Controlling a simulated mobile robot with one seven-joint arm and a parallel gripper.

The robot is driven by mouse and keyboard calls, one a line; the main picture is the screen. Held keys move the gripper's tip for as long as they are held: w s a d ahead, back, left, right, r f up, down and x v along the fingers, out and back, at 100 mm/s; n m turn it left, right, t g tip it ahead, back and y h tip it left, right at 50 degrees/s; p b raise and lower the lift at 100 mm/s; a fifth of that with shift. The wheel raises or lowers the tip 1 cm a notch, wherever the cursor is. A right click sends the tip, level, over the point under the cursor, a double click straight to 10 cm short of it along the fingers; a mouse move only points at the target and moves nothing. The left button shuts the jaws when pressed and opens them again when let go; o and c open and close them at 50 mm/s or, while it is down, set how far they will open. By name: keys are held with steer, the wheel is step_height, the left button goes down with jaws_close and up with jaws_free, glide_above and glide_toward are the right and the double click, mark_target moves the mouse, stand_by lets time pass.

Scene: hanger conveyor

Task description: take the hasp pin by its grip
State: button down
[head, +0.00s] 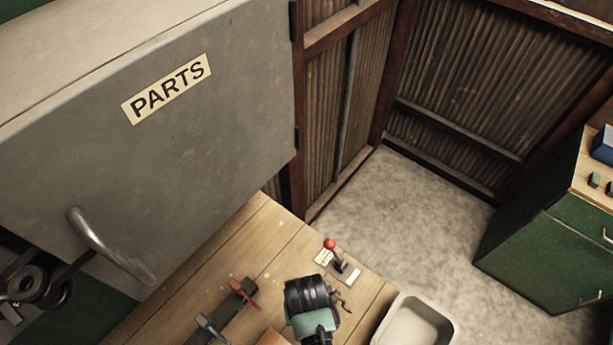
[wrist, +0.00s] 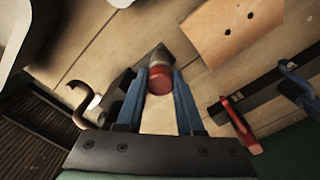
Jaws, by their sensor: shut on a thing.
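In the wrist view the two blue fingers of my gripper (wrist: 160,84) are closed about a round red piece (wrist: 160,81), with a dark grey tapered part just beyond it. I take this to be the hasp pin, held by its red grip. The fingers touch it on both sides. In the head view my gripper (head: 312,303) is seen from above over the wooden bench, and its black and green body hides the fingers and the held piece. How far the pin is above the bench is unclear.
A red-knobbed lever (head: 330,243) stands beyond my gripper. A pale bin (head: 415,322) is at right. A grey PARTS cabinet (head: 150,150) with a bar handle fills the left.

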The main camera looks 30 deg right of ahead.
steer(key=shift+r+b, duration=0.75)
steer(key=shift+r, duration=4.2)
